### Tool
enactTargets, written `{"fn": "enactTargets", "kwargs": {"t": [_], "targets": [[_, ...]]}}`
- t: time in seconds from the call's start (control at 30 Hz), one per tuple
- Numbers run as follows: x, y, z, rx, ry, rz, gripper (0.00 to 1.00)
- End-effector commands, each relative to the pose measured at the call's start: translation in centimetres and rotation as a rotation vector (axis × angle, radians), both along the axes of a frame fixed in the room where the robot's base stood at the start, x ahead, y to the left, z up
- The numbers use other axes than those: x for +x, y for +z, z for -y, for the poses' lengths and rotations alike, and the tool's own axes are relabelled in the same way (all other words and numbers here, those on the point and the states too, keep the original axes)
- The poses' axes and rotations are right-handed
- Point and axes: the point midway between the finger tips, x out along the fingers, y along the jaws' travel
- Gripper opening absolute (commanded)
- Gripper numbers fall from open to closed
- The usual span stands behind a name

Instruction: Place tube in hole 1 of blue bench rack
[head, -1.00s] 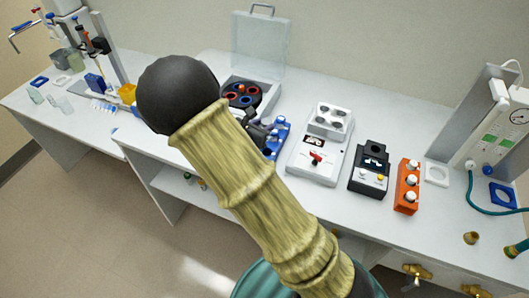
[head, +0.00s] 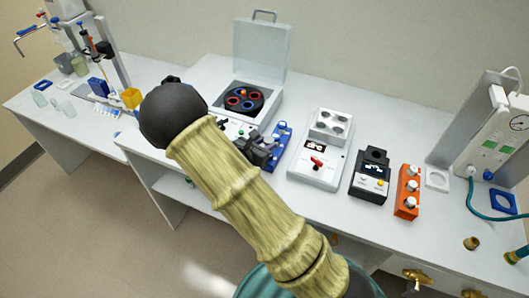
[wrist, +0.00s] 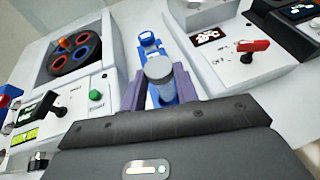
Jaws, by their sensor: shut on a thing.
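The blue bench rack (head: 281,140) stands on the bench between the centrifuge and a white block heater. In the wrist view the rack (wrist: 146,52) runs away from my gripper, with a blue-topped piece at its far end. My gripper (head: 264,156) is at the near end of the rack. In the wrist view its two purple-grey fingers (wrist: 158,92) are shut on a tube (wrist: 158,69), whose round grey top points toward the camera. The tube's lower part is hidden, so I cannot tell whether it is in a hole. The hole numbers cannot be read.
The open-lidded centrifuge (head: 243,100) with a red and blue ringed rotor is left of the rack. The white heater (head: 320,150) with a red switch is close on the right. A black device (head: 371,175) and an orange rack (head: 407,190) stand farther right.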

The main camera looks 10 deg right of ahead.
Motion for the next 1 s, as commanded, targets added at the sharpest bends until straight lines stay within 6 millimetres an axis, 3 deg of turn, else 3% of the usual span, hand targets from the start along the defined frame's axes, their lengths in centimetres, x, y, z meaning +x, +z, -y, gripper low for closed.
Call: {"fn": "enactTargets", "kwargs": {"t": [0.17,0.5,0.9,0.93,1.0], "targets": [[0.0,-0.5,-0.1,-0.002,0.002,-0.002,0.08],[0.0,-4.1,-0.1,-0.001,0.003,-0.001,0.08],[0.0,-4.6,-0.1,0.0,0.002,0.0,0.08],[0.0,-4.5,-0.1,0.0,0.002,0.0,0.34],[0.0,-4.5,-0.1,0.0,0.002,0.0,0.48]]}}
